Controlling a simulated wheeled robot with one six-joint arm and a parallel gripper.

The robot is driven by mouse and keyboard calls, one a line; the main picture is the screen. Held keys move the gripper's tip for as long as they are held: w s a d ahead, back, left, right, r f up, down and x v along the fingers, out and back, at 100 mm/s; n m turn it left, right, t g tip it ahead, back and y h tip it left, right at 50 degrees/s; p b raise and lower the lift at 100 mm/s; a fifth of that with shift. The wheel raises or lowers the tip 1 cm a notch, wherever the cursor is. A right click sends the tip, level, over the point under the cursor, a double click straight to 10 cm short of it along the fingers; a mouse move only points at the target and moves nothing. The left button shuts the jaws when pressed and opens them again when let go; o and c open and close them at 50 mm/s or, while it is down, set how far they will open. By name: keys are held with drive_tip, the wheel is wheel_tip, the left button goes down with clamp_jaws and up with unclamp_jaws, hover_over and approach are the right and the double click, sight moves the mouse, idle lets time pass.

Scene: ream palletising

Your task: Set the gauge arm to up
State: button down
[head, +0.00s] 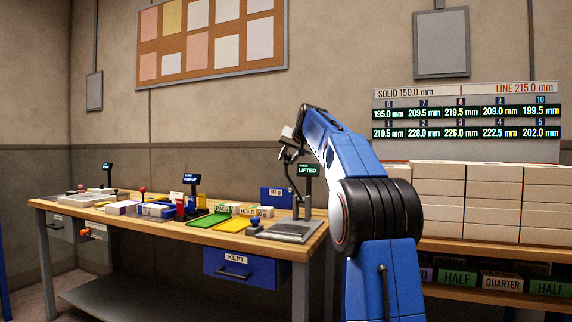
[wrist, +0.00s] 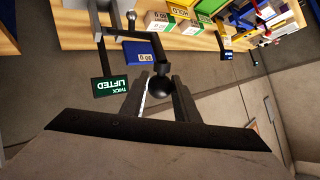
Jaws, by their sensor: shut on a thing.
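The thickness gauge stands at the right end of the workbench in the head view, with a grey base (head: 288,232) and a thin post. Its small display (head: 307,170) reads LIFTED; the same display (wrist: 110,86) shows upside down in the wrist view. The gauge arm (wrist: 128,37) is a dark bar ending in a round black knob (wrist: 161,88). My gripper (wrist: 160,84) is shut on that knob, with one finger on each side. In the head view my gripper (head: 290,140) is high beside the post, and the knob is hard to make out there.
The workbench (head: 150,228) holds a green tray (head: 207,220), a yellow tray (head: 232,225), PASS and HOLD blocks and a blue box (head: 275,197) behind. A blue KEPT drawer (head: 240,270) hangs below. Stacked reams (head: 493,200) fill the shelf at right.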

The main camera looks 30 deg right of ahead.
drive_tip(key=shift+w+d+r, duration=0.1)
drive_tip(key=shift+d+r, duration=0.15)
drive_tip(key=shift+r, duration=0.05)
drive_tip(key=c, duration=1.4)
unclamp_jaws()
drive_tip(key=v, duration=1.7)
